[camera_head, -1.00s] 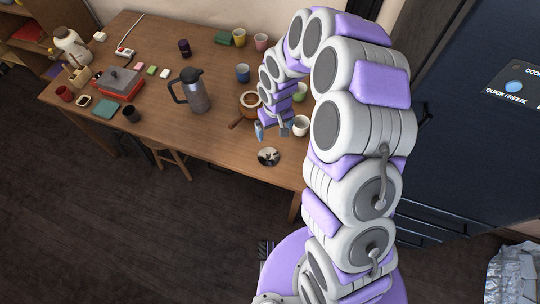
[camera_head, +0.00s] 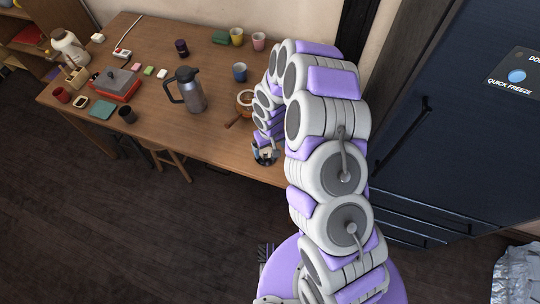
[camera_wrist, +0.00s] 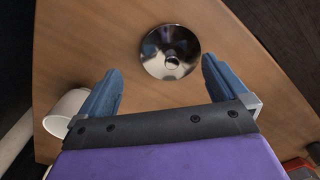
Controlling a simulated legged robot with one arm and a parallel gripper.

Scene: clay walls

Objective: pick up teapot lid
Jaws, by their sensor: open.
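The teapot lid (camera_wrist: 160,62) is a round, shiny metal disc with a small knob, lying on the wooden table. In the wrist view it is ahead of my gripper (camera_wrist: 162,85), roughly centred between the fingertips and slightly beyond them. My gripper is open, with two blue fingers spread apart and nothing held. In the head view my gripper (camera_head: 265,153) is over the lid's place near the table's front edge, and it hides most of the lid.
A white cup (camera_wrist: 62,112) stands close to the left finger in the wrist view. The table (camera_head: 215,140) is bare between kettle and front edge. A dark fridge (camera_head: 470,130) stands at right.

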